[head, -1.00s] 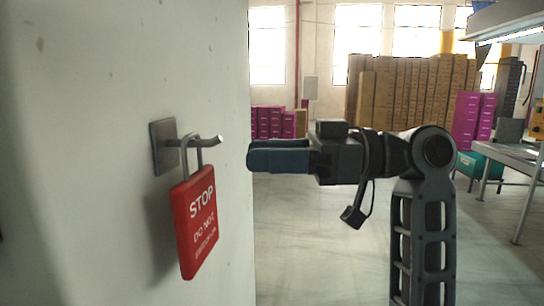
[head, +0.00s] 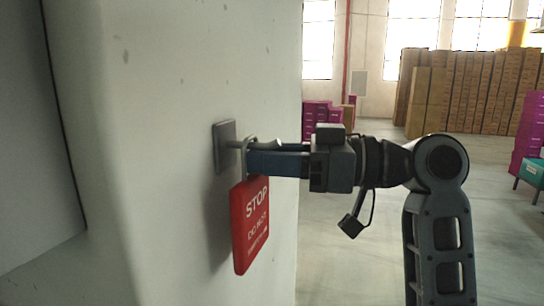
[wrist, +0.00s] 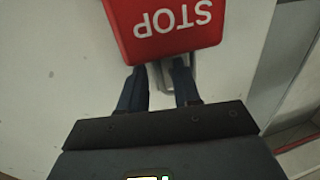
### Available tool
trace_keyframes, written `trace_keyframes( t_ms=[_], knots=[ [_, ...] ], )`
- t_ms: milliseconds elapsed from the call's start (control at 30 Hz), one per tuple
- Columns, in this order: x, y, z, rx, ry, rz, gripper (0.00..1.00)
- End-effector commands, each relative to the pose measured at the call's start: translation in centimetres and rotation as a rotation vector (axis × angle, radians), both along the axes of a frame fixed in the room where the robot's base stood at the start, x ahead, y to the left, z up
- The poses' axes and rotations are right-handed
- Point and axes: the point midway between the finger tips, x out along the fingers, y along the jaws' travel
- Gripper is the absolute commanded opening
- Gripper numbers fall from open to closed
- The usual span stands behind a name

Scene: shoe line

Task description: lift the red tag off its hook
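The red tag (head: 250,228) with white "STOP" lettering hangs by its grey loop from a metal hook (head: 268,143) on a square wall plate (head: 224,147). In the wrist view the tag (wrist: 170,28) appears upside down at the top. My gripper (head: 252,163) is level at the loop, just under the hook and above the tag's body. In the wrist view my gripper (wrist: 158,76) has its two blue fingers apart, with the grey loop (wrist: 165,76) between them. A gap shows beside the left finger. The fingers partly hide the loop in the head view.
The pale wall panel (head: 160,110) stands close behind the hook and ends at an edge just right of it. Beyond are open floor (head: 340,260), stacked brown boxes (head: 470,90) and magenta boxes (head: 317,118), well away.

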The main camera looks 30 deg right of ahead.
Motion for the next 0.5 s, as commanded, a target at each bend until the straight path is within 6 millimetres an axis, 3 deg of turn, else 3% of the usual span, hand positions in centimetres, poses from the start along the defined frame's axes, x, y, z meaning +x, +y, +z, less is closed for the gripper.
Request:
trace_keyframes(
  t_ms=[300,500],
  knots=[
    [-0.02,-0.02,0.01,0.000,0.000,0.000,0.01],
    [-0.02,-0.02,0.01,0.000,0.000,0.000,0.00]
  ],
)
